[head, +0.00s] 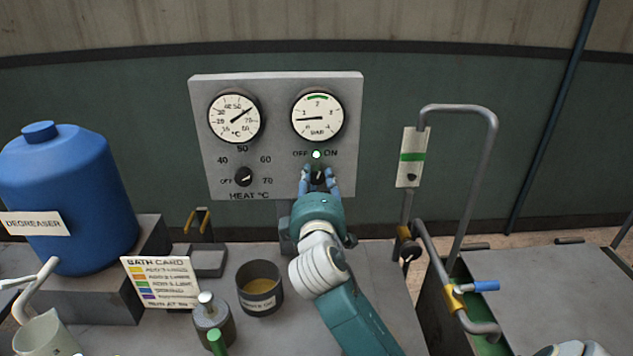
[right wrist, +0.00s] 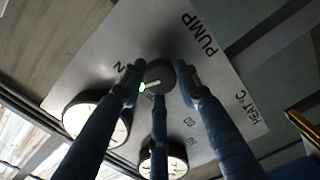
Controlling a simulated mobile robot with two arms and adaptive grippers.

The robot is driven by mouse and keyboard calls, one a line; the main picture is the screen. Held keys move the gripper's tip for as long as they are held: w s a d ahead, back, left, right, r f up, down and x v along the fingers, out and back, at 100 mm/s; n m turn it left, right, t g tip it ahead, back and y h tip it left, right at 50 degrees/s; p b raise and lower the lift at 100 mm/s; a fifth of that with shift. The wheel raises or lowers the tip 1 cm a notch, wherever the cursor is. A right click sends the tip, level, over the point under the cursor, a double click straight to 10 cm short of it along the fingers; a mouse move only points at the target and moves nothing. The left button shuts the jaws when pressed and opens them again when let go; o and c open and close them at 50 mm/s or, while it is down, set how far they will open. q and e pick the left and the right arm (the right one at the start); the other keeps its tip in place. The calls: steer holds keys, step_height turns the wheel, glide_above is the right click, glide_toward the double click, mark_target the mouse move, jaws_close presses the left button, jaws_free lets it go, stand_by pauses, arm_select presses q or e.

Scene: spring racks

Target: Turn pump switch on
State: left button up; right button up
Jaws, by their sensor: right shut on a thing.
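The grey control panel (head: 275,140) stands upright behind the bench. Its dark pump switch (head: 318,178) is a round knob below the OFF and ON labels, partly hidden by my fingers. A small lamp (head: 316,154) between the labels glows green. My right gripper (head: 319,180) is shut on the switch. In the right wrist view, my fingers surround the pump switch (right wrist: 158,76), and its white pointer line faces the green lamp (right wrist: 141,88). The PUMP lettering shows beside it. My left gripper is not in view.
The heat knob (head: 243,177) is left of the switch, below the temperature gauge (head: 235,118). The pressure gauge (head: 318,117) is above the switch. A tin (head: 260,302), a bath card (head: 160,282) and a blue degreaser drum (head: 70,185) stand left. A blue-handled valve (head: 485,286) is right.

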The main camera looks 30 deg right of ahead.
steer(key=shift+f+m, duration=0.15)
steer(key=shift+m, duration=0.75)
steer(key=o, duration=1.1)
steer(key=shift+o, duration=0.2)
steer(key=v, duration=1.2)
steer(key=shift+r, duration=0.2)
